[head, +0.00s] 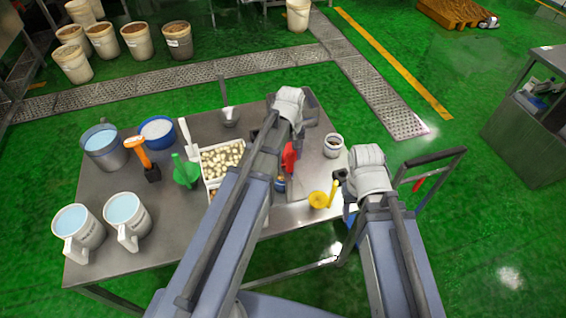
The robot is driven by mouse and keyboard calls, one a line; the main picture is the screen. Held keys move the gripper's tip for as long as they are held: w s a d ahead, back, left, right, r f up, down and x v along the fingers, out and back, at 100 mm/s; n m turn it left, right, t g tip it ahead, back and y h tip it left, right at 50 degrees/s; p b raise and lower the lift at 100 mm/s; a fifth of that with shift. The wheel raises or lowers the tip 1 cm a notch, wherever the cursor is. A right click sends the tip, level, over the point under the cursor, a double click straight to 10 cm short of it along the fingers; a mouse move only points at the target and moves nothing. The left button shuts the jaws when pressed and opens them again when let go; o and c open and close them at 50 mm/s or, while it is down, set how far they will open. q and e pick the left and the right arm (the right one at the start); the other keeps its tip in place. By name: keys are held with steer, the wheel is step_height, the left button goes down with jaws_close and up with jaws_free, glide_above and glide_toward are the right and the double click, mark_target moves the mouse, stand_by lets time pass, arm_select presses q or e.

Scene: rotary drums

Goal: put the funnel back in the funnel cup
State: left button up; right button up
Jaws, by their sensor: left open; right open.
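A green funnel-like piece (186,172) stands on the steel table, left of the white tray, with a narrow part pointing up. A yellow round piece with a stick-like part (318,200) lies near the table's right front edge; I cannot tell whether it is a funnel or a scoop. A small pale cup with a dark inside (333,146) stands at the right edge; I cannot tell if it is the funnel cup. My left gripper (278,134) is open over the table's back right, partly hidden by its arm. My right gripper (342,182) is open beside the yellow piece.
A white tray of pale pieces (207,186) is mid-table. A red-handled scraper (289,157), metal scoop (229,115), orange-handled brush (144,157), blue bowl (172,142), steel pot (121,158) and two white jugs (72,250) (130,237) surround it.

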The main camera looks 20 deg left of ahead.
mark_target(289, 165)
arm_select(q)
step_height(289, 165, down, 5)
steer(key=b, duration=0.4)
steer(key=shift+s+d+r, duration=0.1)
steer(key=shift+r, duration=0.15)
jaws_close()
stand_by(1.0)
